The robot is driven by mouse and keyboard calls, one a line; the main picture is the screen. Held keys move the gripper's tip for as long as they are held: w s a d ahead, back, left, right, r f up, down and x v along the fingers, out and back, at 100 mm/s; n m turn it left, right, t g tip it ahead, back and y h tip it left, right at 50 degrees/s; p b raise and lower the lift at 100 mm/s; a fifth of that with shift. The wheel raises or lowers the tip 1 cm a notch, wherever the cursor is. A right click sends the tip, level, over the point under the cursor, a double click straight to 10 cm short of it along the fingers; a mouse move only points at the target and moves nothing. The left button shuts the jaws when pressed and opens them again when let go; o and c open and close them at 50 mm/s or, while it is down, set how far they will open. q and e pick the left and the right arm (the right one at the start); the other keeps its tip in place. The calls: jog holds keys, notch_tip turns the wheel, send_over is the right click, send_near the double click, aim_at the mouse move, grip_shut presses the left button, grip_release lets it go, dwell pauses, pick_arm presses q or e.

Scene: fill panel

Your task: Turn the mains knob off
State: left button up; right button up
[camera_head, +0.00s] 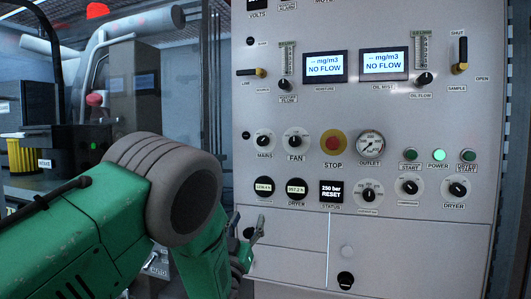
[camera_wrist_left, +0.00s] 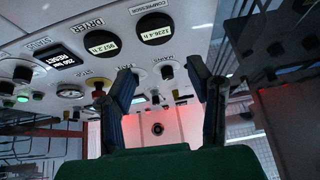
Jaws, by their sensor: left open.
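The mains knob (camera_head: 263,141) is a small round black knob on a white plate, at the left of the pale panel's middle row. Its pointer looks tilted, but the exact setting is too small to read. In the left wrist view the mains knob (camera_wrist_left: 167,72) shows inverted, between my finger lines and beyond the tips. My left gripper (camera_head: 248,220) is open and empty, below the mains knob and the round hour meters. Its two dark fingers (camera_wrist_left: 161,78) stand apart in the wrist view. My right gripper is not in view.
The fan knob (camera_head: 295,141) is just right of the mains knob, then the red stop button (camera_head: 334,143). Hour meters (camera_head: 263,188) sit below. The power light (camera_head: 438,155) glows green. A bench with dark equipment (camera_head: 75,150) stands left.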

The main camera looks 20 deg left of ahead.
aim_at(262, 144)
pick_arm(q)
notch_tip(262, 144, up, 9)
jog(key=t+h, duration=0.1)
jog(key=t, duration=0.2)
jog(key=p+x, duration=0.1)
jog(key=x, duration=0.3)
jog(key=p+x, duration=0.2)
jog(key=x, duration=0.2)
jog(key=d+p+x, duration=0.1)
jog(key=x, duration=0.3)
jog(key=shift+w+r, duration=0.25)
jog(key=shift+r, duration=0.05)
jog(key=shift+w+a+r+p, duration=0.1)
jog(key=shift+w+a+p, duration=0.1)
jog(key=shift+p, duration=0.1)
jog(key=shift+w+a+r, duration=0.1)
jog(key=shift+w+a, duration=0.05)
jog(key=shift+a, duration=0.15)
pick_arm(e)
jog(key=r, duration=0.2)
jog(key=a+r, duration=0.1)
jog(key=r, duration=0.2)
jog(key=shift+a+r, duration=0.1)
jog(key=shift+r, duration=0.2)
pick_arm(q)
jog(key=shift+d, duration=0.25)
grip_shut()
jog(key=shift+d, duration=0.1)
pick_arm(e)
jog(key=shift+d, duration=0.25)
